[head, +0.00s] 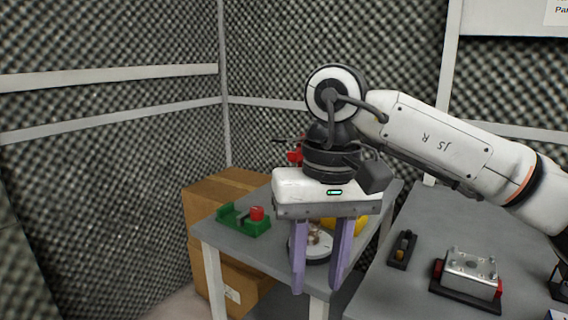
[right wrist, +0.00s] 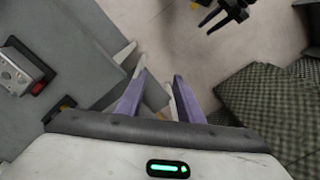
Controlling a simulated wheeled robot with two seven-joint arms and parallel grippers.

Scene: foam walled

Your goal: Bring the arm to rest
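My right arm reaches in from the right in the head view. Its gripper (head: 318,275) points down in front of the tables, with its two purple fingers apart and nothing held between them. The right wrist view also shows the right gripper (right wrist: 160,78) with an empty gap between the fingers. Behind the fingers in the head view, a round white-and-dark thing (head: 318,246) on the small table is partly hidden. My left gripper does not show in the head view.
The small grey table (head: 250,252) bears a green holder (head: 240,222) with a red piece, and a yellow thing (head: 360,226). The right table (head: 415,285) bears a metal block fixture (head: 470,268) and a small black tray (head: 402,250). Cardboard boxes (head: 215,190) stand behind. A dark pronged thing (right wrist: 230,14) shows in the wrist view.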

